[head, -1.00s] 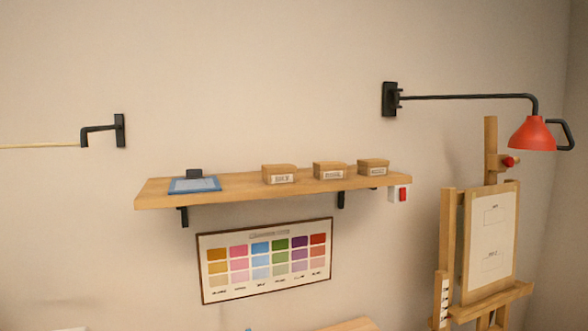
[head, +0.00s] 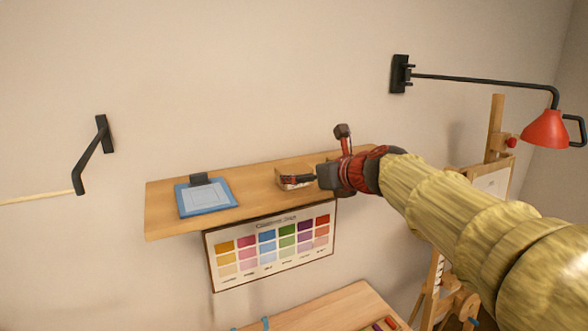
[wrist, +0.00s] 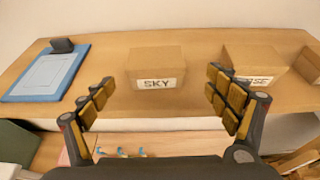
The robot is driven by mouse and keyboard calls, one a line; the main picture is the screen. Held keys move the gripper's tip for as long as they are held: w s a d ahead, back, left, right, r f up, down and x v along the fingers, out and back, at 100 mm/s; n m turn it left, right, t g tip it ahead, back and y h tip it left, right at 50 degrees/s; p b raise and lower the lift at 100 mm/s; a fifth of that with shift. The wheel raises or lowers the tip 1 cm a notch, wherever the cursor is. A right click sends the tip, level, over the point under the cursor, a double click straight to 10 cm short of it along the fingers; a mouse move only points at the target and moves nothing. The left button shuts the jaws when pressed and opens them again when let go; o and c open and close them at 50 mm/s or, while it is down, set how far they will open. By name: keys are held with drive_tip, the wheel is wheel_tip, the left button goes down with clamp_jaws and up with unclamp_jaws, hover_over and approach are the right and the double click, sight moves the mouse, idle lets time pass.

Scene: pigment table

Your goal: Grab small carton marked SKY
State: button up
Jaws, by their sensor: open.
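The small carton marked SKY (wrist: 156,65) is a tan box with a white label, upright on the wooden shelf (wrist: 115,50). In the wrist view it lies ahead of my gripper (wrist: 159,98), between the lines of the two fingers. My gripper is open and empty, with its fingers spread wide. In the head view my gripper (head: 312,179) reaches in from the right. It partly covers the SKY carton (head: 287,183) there, and I cannot read the label. I cannot tell from the views whether a finger touches the carton.
A second carton (wrist: 253,65), its label partly hidden by my right finger, stands close to the right, with another carton (wrist: 310,64) beyond. A blue clipboard (head: 206,197) lies at the shelf's left. A colour chart (head: 270,249) hangs below. A red lamp (head: 545,130) is at right.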

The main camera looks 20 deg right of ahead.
sight(294, 172)
drive_tip(key=x, duration=0.7)
drive_tip(key=shift+w+a+r, duration=0.2)
drive_tip(key=shift+w+a, duration=0.1)
drive_tip(key=shift+a, duration=0.1)
drive_tip(key=shift+s, duration=0.15)
drive_tip(key=shift+c, duration=0.2)
drive_tip(key=c, duration=1.3)
